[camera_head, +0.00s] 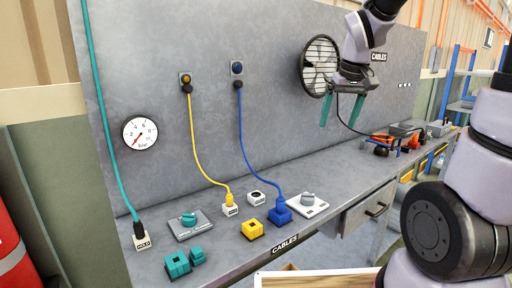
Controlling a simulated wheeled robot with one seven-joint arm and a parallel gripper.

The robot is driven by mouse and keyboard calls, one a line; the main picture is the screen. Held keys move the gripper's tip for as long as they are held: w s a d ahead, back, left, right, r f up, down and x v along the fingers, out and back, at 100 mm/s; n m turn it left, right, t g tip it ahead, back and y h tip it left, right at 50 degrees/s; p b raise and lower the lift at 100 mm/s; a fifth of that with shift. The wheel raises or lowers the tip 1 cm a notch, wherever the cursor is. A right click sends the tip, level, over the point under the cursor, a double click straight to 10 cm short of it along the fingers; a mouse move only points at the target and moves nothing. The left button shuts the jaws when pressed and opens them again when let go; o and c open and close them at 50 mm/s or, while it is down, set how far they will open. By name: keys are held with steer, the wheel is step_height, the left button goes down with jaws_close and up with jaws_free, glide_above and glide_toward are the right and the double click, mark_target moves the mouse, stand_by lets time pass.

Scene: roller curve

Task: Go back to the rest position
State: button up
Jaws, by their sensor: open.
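My gripper (343,108) hangs at the upper right of the view, in front of the grey back panel (270,120) and above the bench. Its two teal fingers point down and stand wide apart. Nothing shows between them. A dark round fan guard (320,60) on the panel is just left of my gripper's wrist. My lower arm links fill the right edge and hide part of the bench front.
The grey bench (345,186) carries a teal-cable plug block (141,240), a yellow plug (230,206), a blue plug (280,210), loose yellow (252,229) and teal blocks (177,264), and two switch plates (190,222). Orange and black tools (385,143) lie farther right. An open wooden box (320,280) is below the bench.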

steer(key=s+d+r+m+t, duration=0.1)
steer(key=s+r+m+t, duration=0.1)
steer(key=s+r, duration=0.2)
steer(key=s+r+m+t+y, duration=0.1)
steer(key=s+r+m, duration=0.2)
steer(key=s, duration=0.6)
steer(key=shift+s+d+r+t, duration=0.35)
steer(key=shift+r+t, duration=0.05)
steer(key=shift+r, duration=0.3)
